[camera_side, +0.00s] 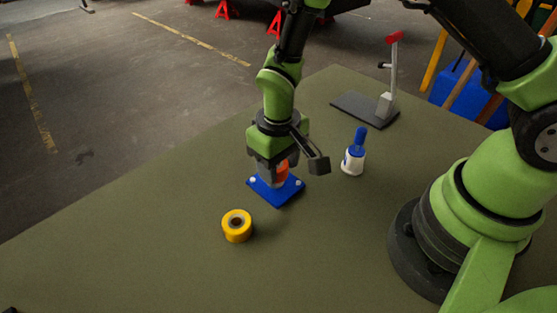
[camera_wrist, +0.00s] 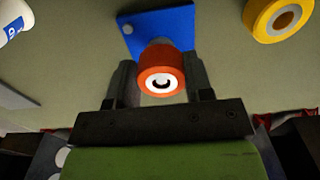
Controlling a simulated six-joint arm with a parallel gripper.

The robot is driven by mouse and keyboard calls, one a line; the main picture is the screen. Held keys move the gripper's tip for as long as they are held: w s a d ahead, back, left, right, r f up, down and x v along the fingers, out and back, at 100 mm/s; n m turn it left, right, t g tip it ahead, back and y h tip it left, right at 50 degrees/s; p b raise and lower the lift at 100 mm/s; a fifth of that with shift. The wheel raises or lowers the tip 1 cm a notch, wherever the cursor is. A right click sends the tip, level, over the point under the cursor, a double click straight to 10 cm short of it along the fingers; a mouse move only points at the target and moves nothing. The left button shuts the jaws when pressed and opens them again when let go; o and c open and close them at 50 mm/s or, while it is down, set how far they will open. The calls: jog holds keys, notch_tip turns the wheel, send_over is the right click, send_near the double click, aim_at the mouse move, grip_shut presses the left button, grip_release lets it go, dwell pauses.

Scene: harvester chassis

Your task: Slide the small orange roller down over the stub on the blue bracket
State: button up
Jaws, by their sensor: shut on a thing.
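The small orange roller (camera_wrist: 161,71) is between the two fingers of my gripper (camera_wrist: 160,82) in the wrist view, and the gripper is shut on it. Its white hub and dark centre hole face the wrist camera. In the side view the roller (camera_side: 282,171) shows partly between the fingers of my gripper (camera_side: 273,172), directly over the blue bracket (camera_side: 287,193). The bracket lies flat on the table, and it also shows behind the roller in the wrist view (camera_wrist: 176,25). A grey part of the stub shows just beyond the roller; how far the roller is over it I cannot tell.
A yellow roller (camera_side: 237,227) stands on the green table (camera_side: 150,230) in front of the bracket. A white bottle with a blue top (camera_side: 354,156) stands to the right. A dark base with an upright red-topped stand (camera_side: 366,108) is at the back right. The table's left side is clear.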

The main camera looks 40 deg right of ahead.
jog(key=shift+f, duration=0.95)
jog(key=o, duration=1)
notch_tip(320, 180, up, 10)
